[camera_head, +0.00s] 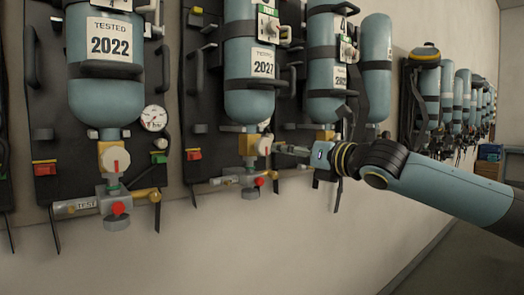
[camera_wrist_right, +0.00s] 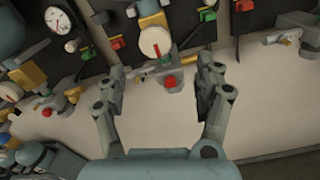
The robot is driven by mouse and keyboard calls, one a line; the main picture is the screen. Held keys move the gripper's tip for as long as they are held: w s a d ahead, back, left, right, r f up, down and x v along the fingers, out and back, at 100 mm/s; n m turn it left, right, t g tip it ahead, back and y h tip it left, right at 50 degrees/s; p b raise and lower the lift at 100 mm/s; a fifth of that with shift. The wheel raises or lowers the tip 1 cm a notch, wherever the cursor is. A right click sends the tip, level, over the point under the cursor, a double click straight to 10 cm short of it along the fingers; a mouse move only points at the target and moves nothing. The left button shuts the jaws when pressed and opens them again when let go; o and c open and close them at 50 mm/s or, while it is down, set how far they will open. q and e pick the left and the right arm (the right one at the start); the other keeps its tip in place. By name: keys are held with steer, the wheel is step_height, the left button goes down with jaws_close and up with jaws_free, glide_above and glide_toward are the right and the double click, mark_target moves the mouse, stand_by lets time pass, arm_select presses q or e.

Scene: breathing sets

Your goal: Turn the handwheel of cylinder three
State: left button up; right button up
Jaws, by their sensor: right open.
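The middle cylinder (camera_head: 249,62) hangs on a dark wall board, with a tag dated about 2027; I cannot clearly read its set number. Its round cream handwheel (camera_head: 264,146) sits on the valve below it. In the right wrist view this handwheel (camera_wrist_right: 155,44) has a red mark and lies ahead of the fingers, roughly between them. My right gripper (camera_head: 287,150) reaches in from the right, just beside the handwheel. In the right wrist view my right gripper (camera_wrist_right: 160,72) is open, with nothing between its fingers. My left gripper is not in view.
The left cylinder (camera_head: 106,90), tagged 2022, has its own cream handwheel (camera_head: 115,161) and a pressure gauge (camera_head: 154,118). Another cylinder (camera_head: 327,70) hangs to the right, behind my arm. A fitting with a red knob (camera_wrist_right: 170,83) sits under the middle handwheel. The wall below is clear.

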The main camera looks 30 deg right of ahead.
mark_target(266, 148)
steer(key=w, duration=0.3)
steer(key=w+a, duration=0.1)
steer(key=w, duration=0.1)
steer(key=w+p, duration=0.1)
steer(key=w, duration=0.2)
steer(key=shift+w+a+r, duration=0.15)
steer(key=shift+w, duration=0.6)
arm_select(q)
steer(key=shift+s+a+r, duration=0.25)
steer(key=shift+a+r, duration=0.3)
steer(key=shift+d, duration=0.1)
arm_select(e)
steer(key=c, duration=1.2)
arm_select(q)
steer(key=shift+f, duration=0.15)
arm_select(e)
steer(key=shift+o, duration=0.2)
